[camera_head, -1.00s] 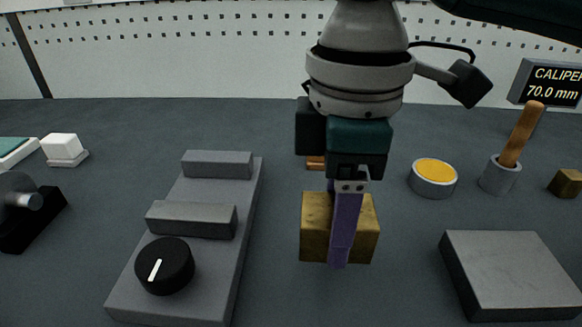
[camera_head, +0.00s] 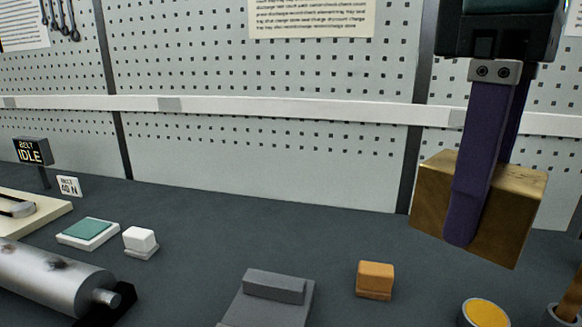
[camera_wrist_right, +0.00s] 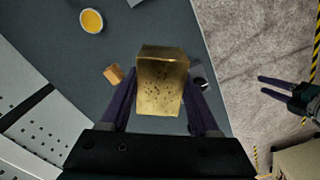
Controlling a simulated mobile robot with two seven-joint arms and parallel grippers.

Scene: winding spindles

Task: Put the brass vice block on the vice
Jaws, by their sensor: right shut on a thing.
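The brass vice block (camera_head: 520,185) is held in the air by my right gripper (camera_head: 480,200), at the right of the head view. Its purple fingers are shut on the block's two sides. The wrist view shows the block (camera_wrist_right: 161,85) between both fingers. The grey vice (camera_head: 270,310) is at the bottom of the head view, left of and below the block, apart from it. One jaw shows; the rest is cut off by the frame. My left gripper (camera_wrist_right: 276,88) shows at the right of the wrist view, fingers apart and empty.
An orange block (camera_head: 375,279) stands right of the vice. A yellow-topped round tin (camera_head: 485,314) is at the bottom right. A white block (camera_head: 140,241), a green-topped pad (camera_head: 88,232) and a metal cylinder (camera_head: 50,280) are at left. A pegboard wall (camera_head: 260,150) stands behind.

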